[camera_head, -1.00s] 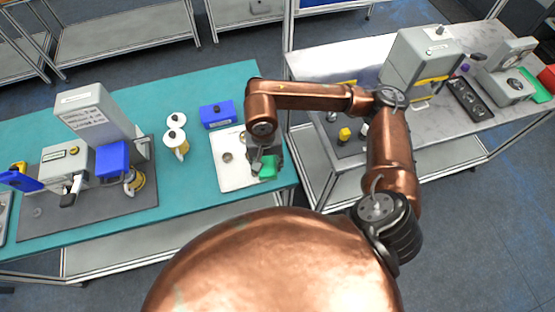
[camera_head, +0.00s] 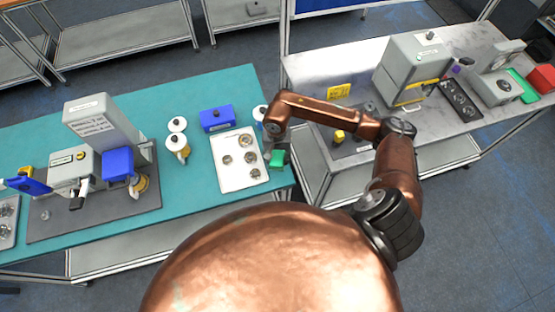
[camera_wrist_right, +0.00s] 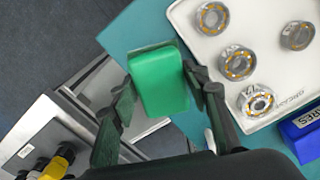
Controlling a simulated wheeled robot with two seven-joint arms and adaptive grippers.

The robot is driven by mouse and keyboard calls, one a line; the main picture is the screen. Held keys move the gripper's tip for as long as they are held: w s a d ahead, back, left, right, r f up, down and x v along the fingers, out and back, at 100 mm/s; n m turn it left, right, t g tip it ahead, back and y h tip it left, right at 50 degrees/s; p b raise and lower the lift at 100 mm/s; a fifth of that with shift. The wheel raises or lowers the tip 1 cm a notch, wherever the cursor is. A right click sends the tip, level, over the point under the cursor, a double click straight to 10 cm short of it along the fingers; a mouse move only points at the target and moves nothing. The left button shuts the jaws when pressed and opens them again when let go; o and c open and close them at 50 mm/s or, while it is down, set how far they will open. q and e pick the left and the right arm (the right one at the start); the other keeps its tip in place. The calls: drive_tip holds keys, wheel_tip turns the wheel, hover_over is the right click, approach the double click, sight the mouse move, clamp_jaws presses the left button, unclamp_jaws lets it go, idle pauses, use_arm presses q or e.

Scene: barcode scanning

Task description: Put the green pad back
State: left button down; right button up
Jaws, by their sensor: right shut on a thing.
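The green pad (camera_head: 278,158) is a small block between the fingers of my right gripper (camera_head: 277,146), at the right edge of the teal table. In the right wrist view the green pad (camera_wrist_right: 159,82) sits between the two dark fingers of the gripper (camera_wrist_right: 160,92), which is shut on it. The pad is held just off the side of the white tray (camera_head: 228,183). I cannot tell how high it is above the surface. My left gripper is not in view.
The white tray holds several metal bearings. A blue box (camera_head: 216,118) and white canisters (camera_head: 177,146) stand near it. A grey machine (camera_head: 100,128) stands at left. The right table (camera_head: 325,70) holds another grey machine (camera_head: 412,68), a green piece (camera_head: 522,87) and a red block (camera_head: 542,78).

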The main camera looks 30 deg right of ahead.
sight(277, 161)
drive_tip(key=shift+w+d+f, duration=0.25)
drive_tip(key=shift+d+f, duration=0.05)
drive_tip(key=shift+f, duration=0.2)
wheel_tip(277, 161, down, 2)
drive_tip(key=shift+f+p, duration=0.1)
drive_tip(key=shift+p, duration=0.7)
drive_tip(key=shift+f, duration=0.65)
drive_tip(key=o, duration=0.8)
drive_tip(key=shift+r, duration=0.1)
drive_tip(key=shift+r, duration=0.25)
wheel_tip(277, 161, up, 12)
drive_tip(key=b, duration=0.3)
drive_tip(key=shift+f, duration=0.1)
